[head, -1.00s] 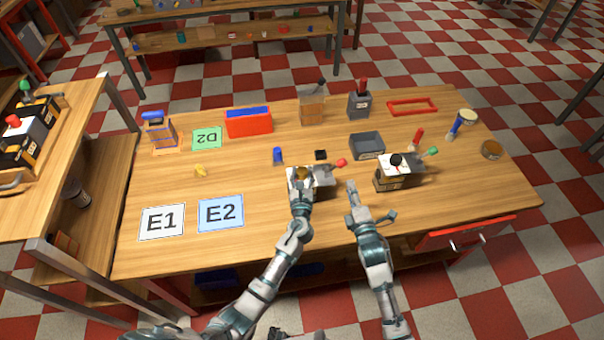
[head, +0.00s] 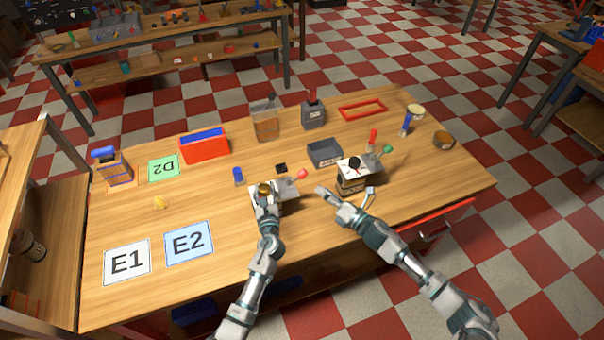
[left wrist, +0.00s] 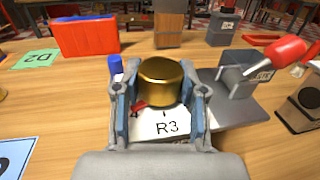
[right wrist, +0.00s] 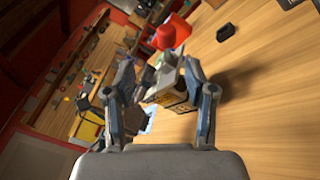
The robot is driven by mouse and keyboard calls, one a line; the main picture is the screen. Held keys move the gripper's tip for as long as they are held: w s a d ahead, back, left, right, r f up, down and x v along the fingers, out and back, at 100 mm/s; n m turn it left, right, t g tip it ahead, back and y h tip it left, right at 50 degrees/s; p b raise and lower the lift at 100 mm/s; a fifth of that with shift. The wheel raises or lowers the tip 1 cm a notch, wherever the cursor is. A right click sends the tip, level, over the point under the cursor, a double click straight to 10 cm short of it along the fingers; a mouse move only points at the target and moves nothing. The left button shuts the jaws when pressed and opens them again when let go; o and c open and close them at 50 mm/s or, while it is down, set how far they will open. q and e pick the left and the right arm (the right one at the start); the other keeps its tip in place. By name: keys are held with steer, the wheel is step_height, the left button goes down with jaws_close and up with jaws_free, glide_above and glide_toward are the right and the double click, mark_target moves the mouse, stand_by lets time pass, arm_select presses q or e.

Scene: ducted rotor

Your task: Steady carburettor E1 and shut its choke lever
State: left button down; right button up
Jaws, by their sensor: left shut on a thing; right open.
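A grey unit (head: 286,196) with a brass cap (head: 264,188) stands near the table's front middle. My left gripper (head: 265,192) is shut on the brass cap; in the left wrist view the cap (left wrist: 160,80) sits between the fingers above a white label reading R3. A lever with a red tip (head: 302,174) rises from the unit's right side; the red tip also shows in the left wrist view (left wrist: 286,50). My right gripper (head: 322,191) is open and empty, just right of the red tip. The only E1 mark I see is on a white card (head: 127,262).
A second unit (head: 350,178) with a black knob, and red (head: 373,135) and green tips near it, stands close to my right gripper.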

mark_target(304, 173)
steer(key=shift+n+g, duration=0.3)
steer(key=shift+n, duration=0.1)
steer(key=x, duration=1.1)
steer(key=shift+w+d+f, duration=0.2)
steer(key=shift+w+d, duration=0.15)
steer(key=shift+w, duration=0.1)
jaws_close()
